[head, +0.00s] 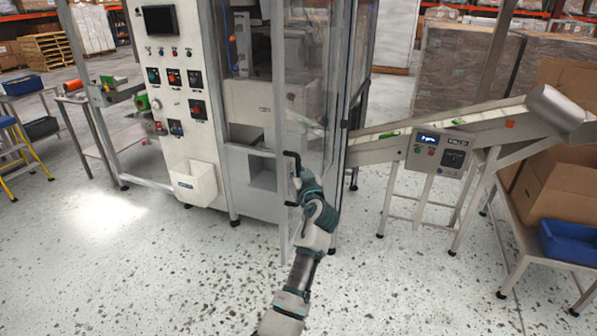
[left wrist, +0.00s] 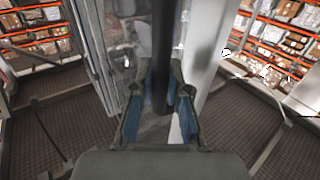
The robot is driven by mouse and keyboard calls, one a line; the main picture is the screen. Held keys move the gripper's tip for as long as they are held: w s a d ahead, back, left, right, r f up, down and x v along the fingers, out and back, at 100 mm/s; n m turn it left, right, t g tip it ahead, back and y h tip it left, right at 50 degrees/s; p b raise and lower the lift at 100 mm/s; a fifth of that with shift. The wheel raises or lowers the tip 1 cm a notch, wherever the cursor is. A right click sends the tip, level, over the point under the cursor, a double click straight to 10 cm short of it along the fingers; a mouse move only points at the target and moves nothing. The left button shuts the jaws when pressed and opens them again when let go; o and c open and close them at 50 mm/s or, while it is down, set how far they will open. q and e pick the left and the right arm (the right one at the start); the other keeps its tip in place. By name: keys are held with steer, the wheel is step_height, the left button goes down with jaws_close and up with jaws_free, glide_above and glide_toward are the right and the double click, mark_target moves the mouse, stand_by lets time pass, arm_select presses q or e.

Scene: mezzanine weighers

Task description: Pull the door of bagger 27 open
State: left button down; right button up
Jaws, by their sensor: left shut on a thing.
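Bagger 27 (head: 185,110) stands left of centre in the head view, with a pale control panel. Its clear door (head: 310,95) in a grey metal frame stands partly open, its left edge swung out toward me and apart from the cabinet. A black upright bar handle (head: 291,163) is on that edge. My left gripper (head: 296,178) is shut on the handle. In the left wrist view the dark handle bar (left wrist: 162,45) runs between the two fingers of the left gripper (left wrist: 161,85). My right gripper is in neither view.
An inclined conveyor (head: 455,130) with a small control box (head: 437,152) stands right of the door. A table with cardboard boxes (head: 560,200) and a blue tray (head: 570,240) is at the far right. The speckled floor (head: 150,270) in front is clear.

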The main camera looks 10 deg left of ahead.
arm_select(q)
steer(key=c, duration=1.2)
jaws_free()
steer(key=shift+d+r, duration=0.2)
steer(key=shift+r, duration=0.15)
steer(key=shift+o, duration=0.3)
steer(key=shift+w+d+f, duration=0.15)
steer(key=shift+d+f, duration=0.05)
steer(key=shift+d, duration=0.15)
steer(key=v, duration=1.2)
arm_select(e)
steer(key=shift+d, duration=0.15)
arm_select(q)
steer(key=shift+w, duration=0.1)
